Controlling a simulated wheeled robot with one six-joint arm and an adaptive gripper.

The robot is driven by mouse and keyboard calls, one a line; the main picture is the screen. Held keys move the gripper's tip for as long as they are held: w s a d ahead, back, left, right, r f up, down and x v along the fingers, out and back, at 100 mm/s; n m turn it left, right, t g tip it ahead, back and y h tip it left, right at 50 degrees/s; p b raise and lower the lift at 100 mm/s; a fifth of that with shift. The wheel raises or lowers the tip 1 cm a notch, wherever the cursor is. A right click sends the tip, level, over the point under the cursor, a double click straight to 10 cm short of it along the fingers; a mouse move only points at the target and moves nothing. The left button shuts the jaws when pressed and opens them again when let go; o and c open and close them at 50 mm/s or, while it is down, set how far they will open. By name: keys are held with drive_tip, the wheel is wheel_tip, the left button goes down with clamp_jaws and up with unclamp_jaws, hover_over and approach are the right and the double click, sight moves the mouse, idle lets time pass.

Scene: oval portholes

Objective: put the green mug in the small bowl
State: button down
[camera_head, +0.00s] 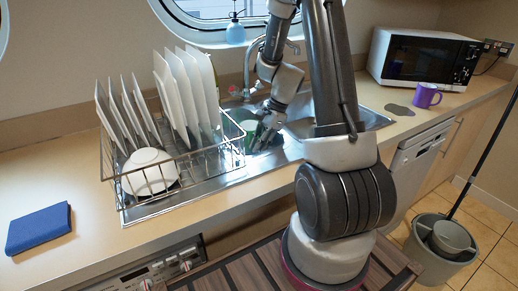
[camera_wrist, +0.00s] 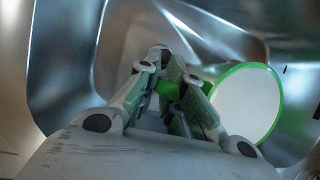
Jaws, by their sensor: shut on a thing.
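The green mug (camera_wrist: 270,68) is inside the metal sink, with its green rim and pale inside facing the wrist camera. Its green handle (camera_wrist: 168,90) is between the fingers of my gripper (camera_wrist: 172,76), which is shut on it. In the head view the mug (camera_head: 249,126) is partly hidden by my gripper (camera_head: 262,136) and the rack. Whether it touches the sink floor I cannot tell. A small white bowl (camera_head: 150,168) sits in the front left of the dish rack, its rounded outside showing; it looks upside down.
The wire dish rack (camera_head: 122,192) holds several upright white plates (camera_head: 170,95) left of the sink (camera_head: 372,118). A faucet (camera_head: 247,72) stands behind. A purple mug (camera_head: 426,95) and microwave (camera_head: 424,58) are right. A blue cloth (camera_head: 39,228) lies on the left counter.

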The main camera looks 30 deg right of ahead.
drive_tip(key=shift+f, duration=0.85)
drive_tip(key=c, duration=1.5)
unclamp_jaws()
drive_tip(key=shift+f, duration=0.15)
drive_tip(key=shift+c, duration=0.2)
drive_tip(key=v, duration=1.2)
drive_tip(key=s+a+r+n+t+h, duration=0.1)
drive_tip(key=s+a+r+n+h, duration=0.1)
drive_tip(key=s+r+n, duration=0.5)
drive_tip(key=s+a+r+n+t+h, duration=0.2)
drive_tip(key=s+a+r+n, duration=0.3)
drive_tip(key=s, duration=0.8)
wheel_tip(320, 180, up, 3)
drive_tip(key=n, duration=0.5)
drive_tip(key=shift+s+n, duration=0.3)
drive_tip(key=shift+n, duration=0.1)
